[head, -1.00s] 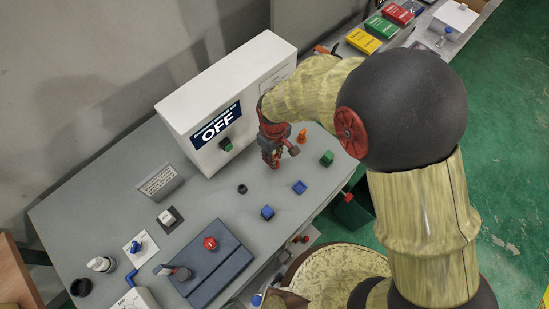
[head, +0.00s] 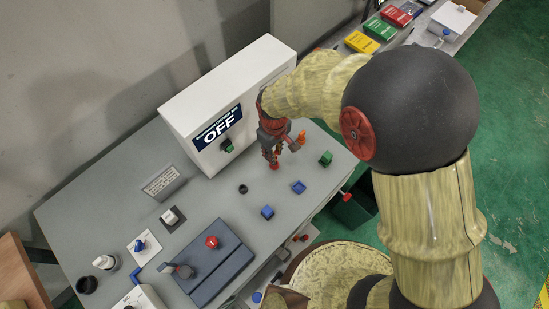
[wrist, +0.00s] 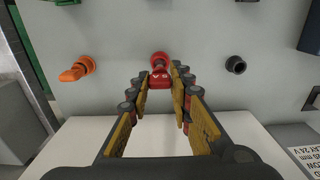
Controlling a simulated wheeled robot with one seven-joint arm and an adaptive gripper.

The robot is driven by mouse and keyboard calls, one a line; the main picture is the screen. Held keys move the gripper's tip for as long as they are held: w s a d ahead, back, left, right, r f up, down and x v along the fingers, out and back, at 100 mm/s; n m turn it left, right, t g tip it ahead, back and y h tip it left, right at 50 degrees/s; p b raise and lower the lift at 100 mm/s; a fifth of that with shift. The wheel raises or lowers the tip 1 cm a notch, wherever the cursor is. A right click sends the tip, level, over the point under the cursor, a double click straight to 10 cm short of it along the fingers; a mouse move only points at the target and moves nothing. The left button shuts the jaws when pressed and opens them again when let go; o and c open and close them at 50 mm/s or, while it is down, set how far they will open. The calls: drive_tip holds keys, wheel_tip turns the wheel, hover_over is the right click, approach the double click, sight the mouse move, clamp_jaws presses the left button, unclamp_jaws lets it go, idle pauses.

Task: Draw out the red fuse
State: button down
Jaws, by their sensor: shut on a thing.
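The red fuse (wrist: 160,78) shows in the wrist view as a small red piece with pale markings, between the fingertips of my gripper (wrist: 161,84). A rounder red part is directly behind it, close to the grey tabletop. I cannot tell whether the fuse is seated or lifted clear. In the head view my gripper (head: 270,158) points down at the tabletop in front of the white cabinet, with a red bit (head: 275,167) visible at its tips. The gripper is shut on the red fuse. The fingers hide most of it in the head view.
The white cabinet (head: 190,115), its screen reading OFF, stands close behind my gripper. An orange piece (wrist: 78,68) and a black ring (wrist: 235,64) flank the fuse. Green (head: 326,158) and blue (head: 299,187) blocks stand nearby. A dark box with a red button (head: 212,242) lies front left.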

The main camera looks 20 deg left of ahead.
drive_tip(key=shift+r+p, duration=0.75)
drive_tip(key=shift+r, duration=0.5)
drive_tip(key=shift+r+p, duration=0.8)
drive_tip(key=shift+r, duration=0.45)
drive_tip(key=shift+d+f, duration=0.1)
